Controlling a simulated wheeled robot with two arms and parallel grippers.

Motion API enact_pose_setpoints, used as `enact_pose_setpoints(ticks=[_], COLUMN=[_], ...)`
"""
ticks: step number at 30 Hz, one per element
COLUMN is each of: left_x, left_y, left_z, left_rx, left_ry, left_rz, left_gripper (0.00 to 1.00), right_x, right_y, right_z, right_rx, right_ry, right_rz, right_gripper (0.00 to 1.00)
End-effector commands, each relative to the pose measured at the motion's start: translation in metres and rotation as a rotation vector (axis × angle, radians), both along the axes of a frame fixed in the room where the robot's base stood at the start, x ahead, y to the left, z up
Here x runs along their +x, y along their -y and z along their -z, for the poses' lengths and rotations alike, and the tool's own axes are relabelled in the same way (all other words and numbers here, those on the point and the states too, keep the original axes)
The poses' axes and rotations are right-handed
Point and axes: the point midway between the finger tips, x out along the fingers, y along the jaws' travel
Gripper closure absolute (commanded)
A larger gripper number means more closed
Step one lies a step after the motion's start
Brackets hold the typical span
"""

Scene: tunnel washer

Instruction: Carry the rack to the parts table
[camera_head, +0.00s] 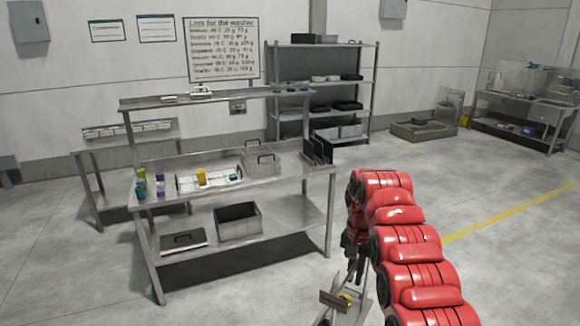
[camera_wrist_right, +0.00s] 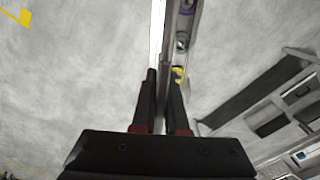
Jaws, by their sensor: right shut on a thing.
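My right gripper (camera_head: 354,262) is at the lower middle of the head view, at the end of my red right arm. In the right wrist view its two dark fingers (camera_wrist_right: 160,88) are shut on a narrow metal rack (camera_wrist_right: 187,22). The rack (camera_head: 334,300) hangs below the gripper at the bottom of the head view, with a yellow part and a purple part showing on it. Its lower end is cut off. A steel table (camera_head: 300,180) stands ahead to the left, apart from the rack. I cannot tell whether it is the parts table. My left gripper is not in view.
The steel table holds a white tray (camera_head: 225,187), small bottles (camera_head: 141,177), a wire basket (camera_head: 262,160) and dark upright dividers (camera_head: 318,150). A grey bin (camera_head: 238,222) is on its lower shelf. Shelving and another table (camera_head: 520,105) stand behind. Floor to the right is clear.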

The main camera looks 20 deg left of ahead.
Motion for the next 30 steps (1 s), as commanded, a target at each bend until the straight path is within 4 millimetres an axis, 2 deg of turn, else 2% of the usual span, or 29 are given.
enact_pose_setpoints(ticks=[17, 25, 30], left_x=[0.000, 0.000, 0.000], left_y=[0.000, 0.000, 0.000], left_z=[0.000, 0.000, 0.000], left_rx=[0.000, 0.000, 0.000], left_ry=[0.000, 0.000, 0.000], left_rz=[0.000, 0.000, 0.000], left_gripper=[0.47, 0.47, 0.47], right_x=[0.001, 0.005, 0.008], right_y=[0.000, 0.003, 0.012], right_z=[-0.001, 0.015, 0.041], right_rx=[0.002, 0.002, 0.001], right_ry=[0.005, 0.007, 0.003], right_rz=[0.001, 0.013, 0.035], right_gripper=[1.00, 1.00, 1.00])
